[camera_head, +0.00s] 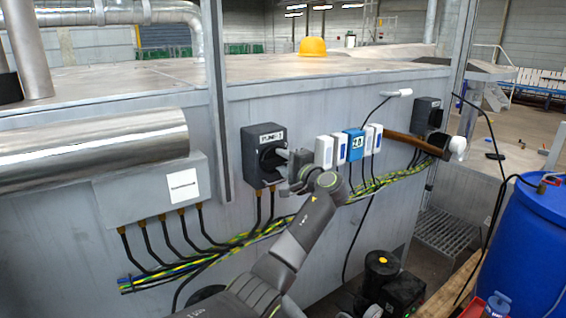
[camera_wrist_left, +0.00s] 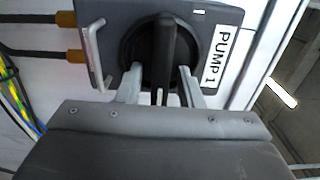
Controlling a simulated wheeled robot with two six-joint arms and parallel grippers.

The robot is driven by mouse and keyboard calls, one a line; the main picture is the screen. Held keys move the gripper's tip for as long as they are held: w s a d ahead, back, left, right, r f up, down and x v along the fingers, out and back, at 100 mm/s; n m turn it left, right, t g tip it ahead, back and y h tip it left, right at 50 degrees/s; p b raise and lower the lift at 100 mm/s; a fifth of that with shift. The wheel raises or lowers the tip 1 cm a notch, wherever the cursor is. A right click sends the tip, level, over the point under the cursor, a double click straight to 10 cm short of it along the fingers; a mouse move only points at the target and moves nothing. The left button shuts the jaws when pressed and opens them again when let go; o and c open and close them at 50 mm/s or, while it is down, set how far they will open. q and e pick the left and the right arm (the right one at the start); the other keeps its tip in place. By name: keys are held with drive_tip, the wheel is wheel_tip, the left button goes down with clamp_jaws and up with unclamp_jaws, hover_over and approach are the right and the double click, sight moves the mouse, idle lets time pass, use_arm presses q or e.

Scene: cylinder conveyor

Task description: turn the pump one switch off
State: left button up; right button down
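The pump one switch (camera_head: 250,158) is a dark grey box with a black round knob and a white PUMP 1 label, mounted on the grey machine wall. In the left wrist view, its black bar handle (camera_wrist_left: 163,40) lies parallel to the label, so it is horizontal on the box. My left gripper (camera_head: 284,160) is at the front of the switch. In the left wrist view, its two pale fingers (camera_wrist_left: 162,78) stand one on each side of the handle, with gaps visible on both sides. The gripper partly hides the knob. My right gripper is not in view.
Several small white and blue boxes (camera_head: 355,146) are mounted just right of my gripper. A second dark switch box (camera_head: 427,113) is farther right. Cables run along the wall below. A blue barrel (camera_head: 525,240) stands at the right, and a grey junction box (camera_head: 140,200) is at left.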

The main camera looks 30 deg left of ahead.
use_arm(q)
drive_tip(key=shift+d, duration=0.1)
drive_tip(key=shift+s+d+f, duration=0.15)
drive_tip(key=shift+d, duration=0.15)
drive_tip(key=b+v, duration=0.7)
drive_tip(key=v, duration=0.9)
drive_tip(key=shift+s+d, duration=0.1)
drive_tip(key=shift+d, duration=0.15)
